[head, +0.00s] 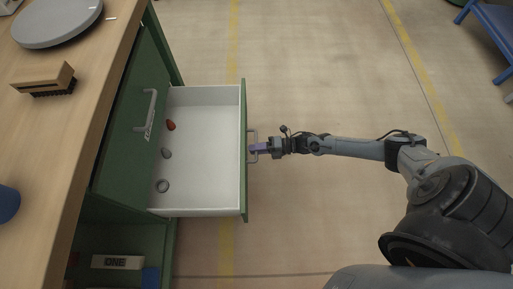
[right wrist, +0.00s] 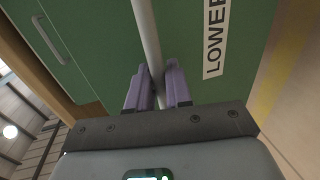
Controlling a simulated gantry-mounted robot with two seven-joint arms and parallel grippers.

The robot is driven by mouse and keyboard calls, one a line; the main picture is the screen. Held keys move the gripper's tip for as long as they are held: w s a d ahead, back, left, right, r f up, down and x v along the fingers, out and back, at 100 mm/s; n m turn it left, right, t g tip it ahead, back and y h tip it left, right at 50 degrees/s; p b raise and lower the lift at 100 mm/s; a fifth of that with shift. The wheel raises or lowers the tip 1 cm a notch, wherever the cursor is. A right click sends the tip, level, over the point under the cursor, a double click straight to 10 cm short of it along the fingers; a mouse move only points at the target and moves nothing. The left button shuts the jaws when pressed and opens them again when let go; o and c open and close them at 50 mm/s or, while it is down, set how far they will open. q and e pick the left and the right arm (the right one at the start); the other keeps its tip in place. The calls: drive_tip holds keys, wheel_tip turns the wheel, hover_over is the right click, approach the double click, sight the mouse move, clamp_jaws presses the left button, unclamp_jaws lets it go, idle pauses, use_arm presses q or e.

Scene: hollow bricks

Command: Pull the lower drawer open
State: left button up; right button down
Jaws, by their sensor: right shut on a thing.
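The lower drawer (head: 205,199) is pulled out from the green cabinet, with its white inside showing. A red thing (head: 171,125), a grey thing (head: 166,153) and a ring-shaped grey thing (head: 162,186) lie in it near the cabinet side. My right gripper (head: 254,149) is at the drawer's front, its purple fingers (right wrist: 159,88) shut on the grey bar handle (right wrist: 147,38). A label reading "LOWER" (right wrist: 215,38) is on the green front beside the handle. My left gripper is not in view.
Above the drawer is a closed green front with its own handle (head: 150,114). The wooden worktop (head: 75,120) holds a brush (head: 43,79), a grey disc (head: 57,22) and a blue thing (head: 7,204). A box (head: 118,262) sits in an open space below.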

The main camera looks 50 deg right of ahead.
drive_tip(key=c, duration=1.2)
unclamp_jaws()
drive_tip(key=shift+d, duration=0.1)
drive_tip(key=shift+p+v, duration=1.95)
drive_tip(key=shift+v, duration=3.45)
